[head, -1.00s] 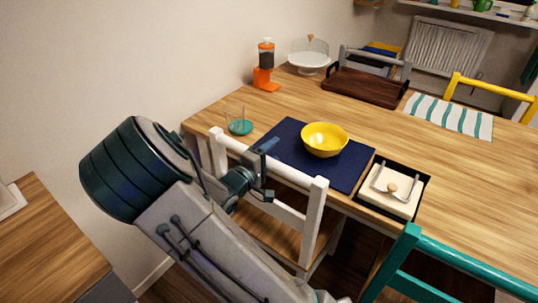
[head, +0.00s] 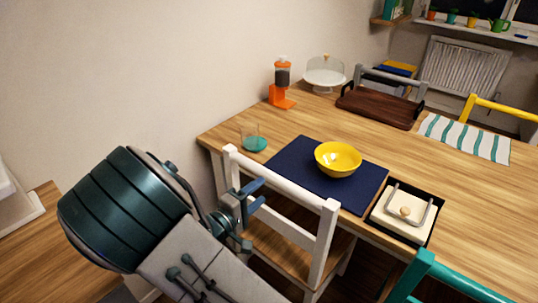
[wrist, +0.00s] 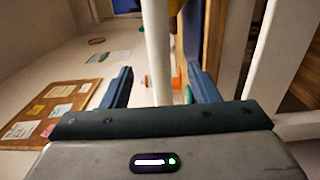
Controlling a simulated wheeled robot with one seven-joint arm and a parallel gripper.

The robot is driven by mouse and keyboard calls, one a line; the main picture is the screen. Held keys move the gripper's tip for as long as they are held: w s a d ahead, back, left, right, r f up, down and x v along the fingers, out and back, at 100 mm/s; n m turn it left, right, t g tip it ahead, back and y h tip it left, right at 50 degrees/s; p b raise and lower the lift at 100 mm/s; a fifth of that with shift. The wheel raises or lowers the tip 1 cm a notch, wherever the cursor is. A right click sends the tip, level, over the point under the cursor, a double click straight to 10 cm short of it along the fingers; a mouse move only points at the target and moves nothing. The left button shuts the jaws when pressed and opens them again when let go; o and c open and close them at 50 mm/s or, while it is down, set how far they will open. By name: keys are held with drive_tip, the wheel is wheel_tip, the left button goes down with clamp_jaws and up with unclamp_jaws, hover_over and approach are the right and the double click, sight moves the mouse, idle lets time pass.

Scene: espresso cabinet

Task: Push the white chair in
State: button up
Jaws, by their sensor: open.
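The white chair (head: 325,240) stands at the near long side of the wooden table, its backrest toward me and its brown seat partly hidden. My gripper (head: 255,195) is open at the left part of the backrest, just below the top rail. In the wrist view, a white upright bar of the chair (wrist: 158,45) runs between the spread blue fingers of my gripper (wrist: 160,75). The fingers are not closed on it; I cannot tell whether they touch it.
A teal chair (head: 450,278) stands close at right. A wall (head: 130,70) bounds the left; a wooden counter (head: 45,255) is at lower left.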

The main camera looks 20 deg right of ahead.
sight(303, 198)
drive_tip(key=s+d+m+g+p, duration=0.1)
drive_tip(key=s+d+g, duration=0.1)
drive_tip(key=s+d+r+m+g+y+p, duration=0.1)
drive_tip(key=s+d+g, duration=0.1)
drive_tip(key=s+d+r+m+g+p, duration=0.1)
drive_tip(key=s+d+g, duration=0.1)
drive_tip(key=d+g, duration=0.1)
drive_tip(key=shift+r+m, duration=0.25)
drive_tip(key=shift+m, duration=0.05)
drive_tip(key=s+d+r+m+g+y+p, duration=0.25)
drive_tip(key=s+g+y, duration=0.2)
drive_tip(key=s, duration=0.25)
drive_tip(key=s+a+r+t+y+p, duration=0.2)
drive_tip(key=a+r+y+p, duration=0.1)
drive_tip(key=r, duration=0.3)
drive_tip(key=s+a+r+m+t+y+p, duration=0.1)
drive_tip(key=s+a+r+t+y+p, duration=0.1)
drive_tip(key=r+y, duration=0.4)
drive_tip(key=shift+s+a+r+p, duration=0.7)
drive_tip(key=shift+r+p, duration=0.05)
drive_tip(key=shift+r, duration=0.05)
